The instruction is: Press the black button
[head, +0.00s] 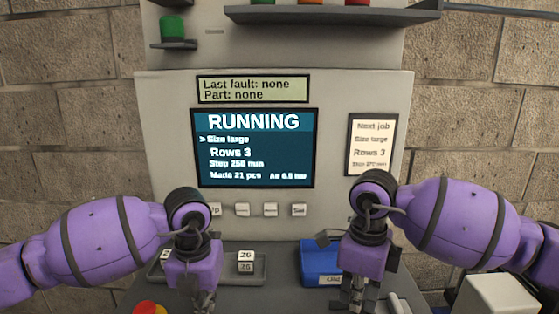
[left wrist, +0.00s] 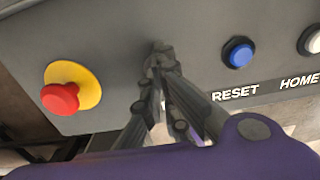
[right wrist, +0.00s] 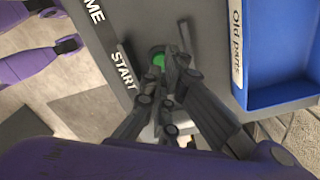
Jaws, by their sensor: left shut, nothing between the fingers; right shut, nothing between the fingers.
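No black button can be made out in any view; my arms and grippers cover parts of the console. My left gripper (head: 203,300) points down over the console's left part. In the left wrist view its shut, empty fingertips (left wrist: 160,55) are between a red mushroom button (left wrist: 60,98) on a yellow disc and a blue button (left wrist: 238,52) above the RESET label. My right gripper (head: 360,298) points down over the right part. In the right wrist view its shut, empty fingertips (right wrist: 172,68) are beside a green button (right wrist: 156,57) near the START label, partly covering it.
A blue tray (right wrist: 243,88) marked "Old parts" lies beside my right gripper. A white button (left wrist: 311,40) is by HOME. The screen (head: 253,180) reads RUNNING, with small keys below. A "Next job" card (head: 370,140) is at its right. Number blocks (head: 246,257) lie between my arms.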

